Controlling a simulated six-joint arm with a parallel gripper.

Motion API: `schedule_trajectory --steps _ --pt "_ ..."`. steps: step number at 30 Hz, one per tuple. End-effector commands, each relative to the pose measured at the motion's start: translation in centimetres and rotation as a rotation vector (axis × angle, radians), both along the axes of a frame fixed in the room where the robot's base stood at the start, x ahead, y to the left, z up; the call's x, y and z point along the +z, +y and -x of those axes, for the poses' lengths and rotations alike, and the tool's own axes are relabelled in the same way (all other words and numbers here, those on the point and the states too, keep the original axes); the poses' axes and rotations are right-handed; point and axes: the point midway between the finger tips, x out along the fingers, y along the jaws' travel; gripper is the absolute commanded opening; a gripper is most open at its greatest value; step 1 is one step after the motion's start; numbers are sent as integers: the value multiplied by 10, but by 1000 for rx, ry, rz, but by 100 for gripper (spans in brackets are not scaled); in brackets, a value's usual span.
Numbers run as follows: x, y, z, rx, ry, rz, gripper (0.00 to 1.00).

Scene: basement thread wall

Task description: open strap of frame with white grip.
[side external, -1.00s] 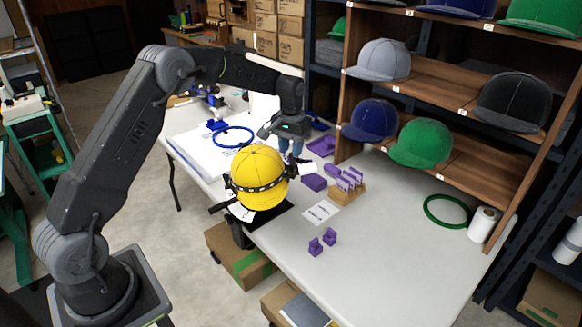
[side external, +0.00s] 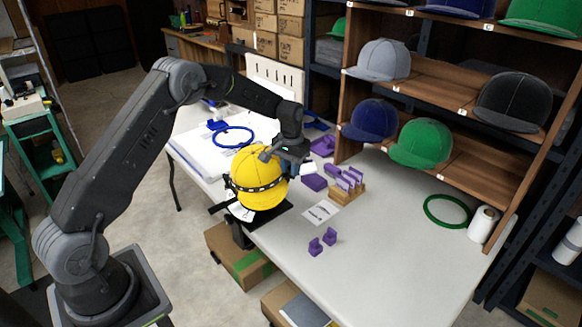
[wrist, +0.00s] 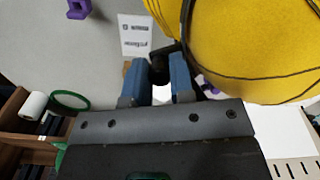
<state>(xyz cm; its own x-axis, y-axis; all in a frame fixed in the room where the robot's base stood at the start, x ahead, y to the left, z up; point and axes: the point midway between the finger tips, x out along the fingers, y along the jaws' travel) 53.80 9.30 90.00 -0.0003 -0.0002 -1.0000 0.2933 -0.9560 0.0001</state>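A yellow cap (side external: 257,180) sits on a frame, with a black, white-marked strap (side external: 258,188) around it. The white grip (side external: 308,169) sticks out at the cap's right side. My gripper (side external: 291,170) is lowered beside the cap, close to this grip. In the wrist view, the two blue fingers of my gripper (wrist: 161,75) stand apart, with a dark part and a white patch, probably the white grip (wrist: 162,95), between them. I cannot tell whether the fingers touch it. The yellow cap (wrist: 255,50) fills the upper right there.
Purple clips in a wooden holder (side external: 345,188) and a printed card (side external: 321,213) lie right of the cap. A green ring (side external: 447,211) and white roll (side external: 483,224) lie at right. The front table is clear.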

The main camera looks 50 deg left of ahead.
Motion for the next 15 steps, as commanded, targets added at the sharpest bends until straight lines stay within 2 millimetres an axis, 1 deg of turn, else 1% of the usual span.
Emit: schedule_trajectory --steps 1,3,4,15 --pt "0 0 0 0 0 0 8" --pt "0 0 0 0 0 0 1" --pt "0 0 0 0 0 0 0" --pt "1 -1 1 -8 -1 -1 0"
